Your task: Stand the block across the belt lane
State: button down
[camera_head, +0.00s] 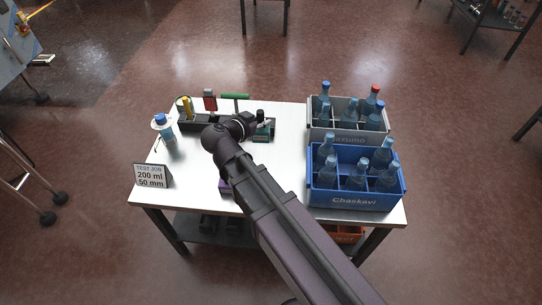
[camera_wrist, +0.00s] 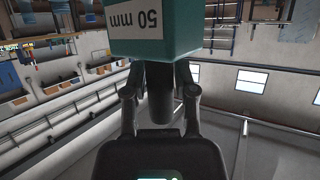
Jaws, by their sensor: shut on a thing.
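A teal block (camera_wrist: 155,45) with a white "50 mm" label fills the top middle of the wrist view, its label upside down there. My gripper (camera_wrist: 160,72) is shut on this block. In the head view a teal patch (camera_head: 263,133) shows at the end of my arm, above or at the right end of the dark belt lane (camera_head: 205,124). My arm hides part of the lane. I cannot tell whether the block touches the lane or the table.
A bottle with a blue cap (camera_head: 161,125) stands at the table's left. A "TEST JOB 200 ml 50 mm" sign (camera_head: 152,176) is at the front left. A grey crate (camera_head: 347,137) and a blue crate (camera_head: 355,200) hold bottles on the right. A green-handled item (camera_head: 235,97) is behind the lane.

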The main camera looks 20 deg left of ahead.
notch_tip(320, 180, down, 16)
jog(key=w+d+b, duration=0.1)
jog(key=b, duration=1.4)
jog(key=shift+w+d, duration=0.2)
jog(key=shift+w, duration=0.1)
jog(key=b, duration=0.1)
send_over(271, 143)
jog(key=shift+w+f, duration=0.15)
jog(key=shift+f, duration=0.65)
jog(key=shift+f+b, duration=1.8)
jog(key=shift+b, duration=0.15)
jog(key=shift+f, duration=0.15)
jog(key=shift+c, duration=2.1)
grip_release()
